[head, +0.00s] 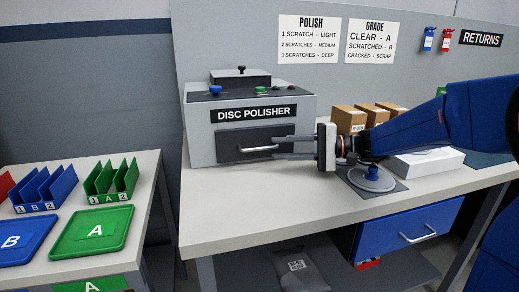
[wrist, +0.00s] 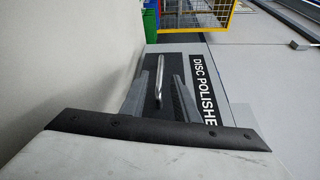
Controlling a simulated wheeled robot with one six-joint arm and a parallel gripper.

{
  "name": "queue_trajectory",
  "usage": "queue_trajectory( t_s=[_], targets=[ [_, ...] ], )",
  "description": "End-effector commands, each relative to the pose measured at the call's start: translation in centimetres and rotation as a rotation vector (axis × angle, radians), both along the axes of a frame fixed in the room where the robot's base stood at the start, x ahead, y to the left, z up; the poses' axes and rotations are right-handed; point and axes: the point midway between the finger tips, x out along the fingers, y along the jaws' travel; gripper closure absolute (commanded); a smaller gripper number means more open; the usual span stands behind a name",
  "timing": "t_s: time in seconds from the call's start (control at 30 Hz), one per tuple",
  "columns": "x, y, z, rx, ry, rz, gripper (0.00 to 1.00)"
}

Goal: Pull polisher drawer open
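The disc polisher (head: 202,132) is a grey box with a black name plate on the workbench. Its dark drawer front (head: 234,141) looks flush with the box, so the drawer appears shut. A silver bar handle (head: 256,149) runs across the drawer front; it also shows in the wrist view (wrist: 159,78). My gripper (head: 275,148) reaches in from the right with its fingers apart. In the wrist view, the handle appears between the two fingers (wrist: 160,88), with gaps on both sides. I cannot tell how far the fingertips are from the drawer front.
Boxes (head: 349,121) and a round device on a dark mat (head: 400,187) stand right of the polisher. A blue drawer (head: 410,232) hangs under the bench (head: 240,212). A side table at left holds blue (head: 25,240) and green trays (head: 93,231) and racks. The bench front is clear.

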Motion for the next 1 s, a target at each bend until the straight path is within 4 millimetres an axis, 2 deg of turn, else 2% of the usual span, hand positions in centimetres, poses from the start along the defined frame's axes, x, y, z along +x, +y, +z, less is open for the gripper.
queue_trajectory(
  t_s=[0.2,0.4,0.6,0.9,0.93,1.0],
  targets=[
    [0.3,3.3,-0.3,0.0,0.0,0.004,0.72],
    [0.5,5.6,-0.5,0.001,0.001,0.002,0.72],
    [0.7,6.7,-0.6,0.0,0.001,0.001,0.72],
    [0.7,6.8,-0.6,0.0,0.0,0.0,0.72],
    [0.7,6.8,-0.6,0.0,0.0,0.0,0.74],
    [0.7,6.8,-0.6,0.0,0.0,0.0,0.91]
  ],
)
